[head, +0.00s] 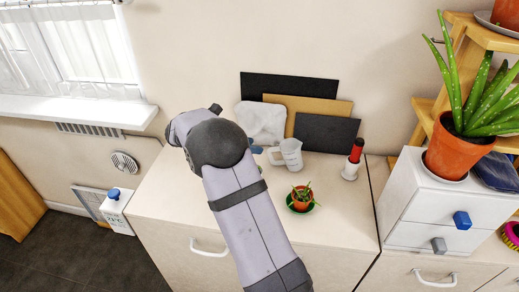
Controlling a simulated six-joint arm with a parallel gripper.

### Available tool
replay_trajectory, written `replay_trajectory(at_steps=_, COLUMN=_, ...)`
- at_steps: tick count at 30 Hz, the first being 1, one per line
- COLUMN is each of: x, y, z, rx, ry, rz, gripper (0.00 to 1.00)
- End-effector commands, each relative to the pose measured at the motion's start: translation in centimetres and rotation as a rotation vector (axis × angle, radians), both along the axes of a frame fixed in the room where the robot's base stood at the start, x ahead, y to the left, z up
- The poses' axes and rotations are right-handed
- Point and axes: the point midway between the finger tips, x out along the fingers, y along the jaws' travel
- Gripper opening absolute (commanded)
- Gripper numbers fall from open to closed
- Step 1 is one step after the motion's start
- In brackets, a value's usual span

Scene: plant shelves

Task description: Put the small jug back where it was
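The small jug (291,151), pale grey-white with a handle at its left, stands upright on the light cabinet top (235,212), in front of the leaning boards. My arm reaches up from the bottom of the head view, and its bulky joint is left of the jug. My gripper is not visible; the arm's end is turned away or hidden behind its own links. I see nothing touching the jug.
A small potted plant (302,199) stands on a green saucer, front right of the jug. A red-topped item (356,152) on a white holder is further right. A white cloth (262,120) and leaning boards (326,133) are behind. A white drawer box (437,203) bears an aloe (458,145).

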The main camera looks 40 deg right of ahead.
Motion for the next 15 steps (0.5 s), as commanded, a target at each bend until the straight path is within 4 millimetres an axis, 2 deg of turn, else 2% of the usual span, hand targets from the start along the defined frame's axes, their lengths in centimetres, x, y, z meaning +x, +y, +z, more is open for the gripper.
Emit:
replay_trajectory(at_steps=6, x=0.0, y=1.6, z=1.1, rx=0.000, ry=-0.002, rz=0.000, gripper=0.33)
replay_trajectory(at_steps=15, x=-0.1, y=1.9, z=1.3, rx=0.002, ry=-0.002, rz=-0.002, gripper=0.33)
